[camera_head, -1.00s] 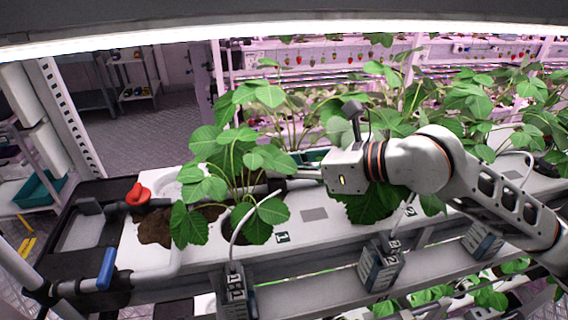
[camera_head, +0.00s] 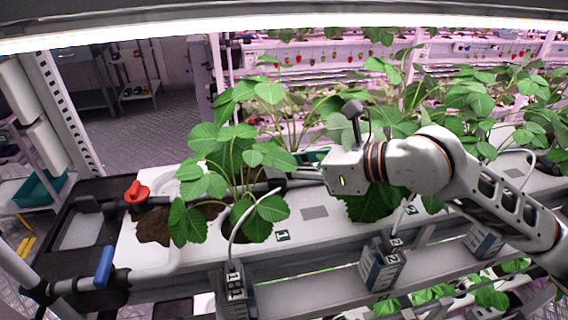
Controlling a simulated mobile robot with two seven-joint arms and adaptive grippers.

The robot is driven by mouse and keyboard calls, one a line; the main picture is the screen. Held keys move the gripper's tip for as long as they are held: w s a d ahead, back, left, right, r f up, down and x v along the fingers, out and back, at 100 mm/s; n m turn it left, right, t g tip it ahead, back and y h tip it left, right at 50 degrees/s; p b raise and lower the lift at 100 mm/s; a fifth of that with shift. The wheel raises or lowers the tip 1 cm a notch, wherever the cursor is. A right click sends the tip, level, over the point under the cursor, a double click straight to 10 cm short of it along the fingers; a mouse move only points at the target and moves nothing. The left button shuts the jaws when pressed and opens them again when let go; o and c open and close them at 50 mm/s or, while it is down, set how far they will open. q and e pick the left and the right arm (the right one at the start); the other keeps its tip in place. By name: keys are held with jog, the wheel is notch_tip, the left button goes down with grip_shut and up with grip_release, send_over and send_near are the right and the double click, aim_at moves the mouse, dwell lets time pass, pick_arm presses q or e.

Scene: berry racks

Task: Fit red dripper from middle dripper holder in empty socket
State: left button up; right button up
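My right gripper (camera_head: 300,178) reaches in from the right above the white trough (camera_head: 314,213). Its fingers point left among the leaves and are partly hidden by them. I cannot tell whether they are open or hold anything. The middle dripper holder (camera_head: 383,264) is a grey box on the front rail, below my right arm, with a thin pale tube rising from it. No red dripper can be made out, and I cannot clearly identify an empty socket. My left gripper is not in view.
Strawberry plants (camera_head: 240,165) crowd the trough around my gripper. Another dripper holder (camera_head: 236,287) with a curved white tube stands at left, and one more (camera_head: 486,240) at right. A red valve handle (camera_head: 137,192) and a blue one (camera_head: 104,268) are on pipes at left.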

jog(key=shift+f, duration=0.3)
dwell(0.4)
jog(key=shift+f, duration=0.1)
jog(key=o, duration=0.8)
jog(key=shift+o, duration=0.2)
jog(key=o, duration=0.4)
jog(key=shift+r+p, duration=1.3)
jog(key=shift+r, duration=1.8)
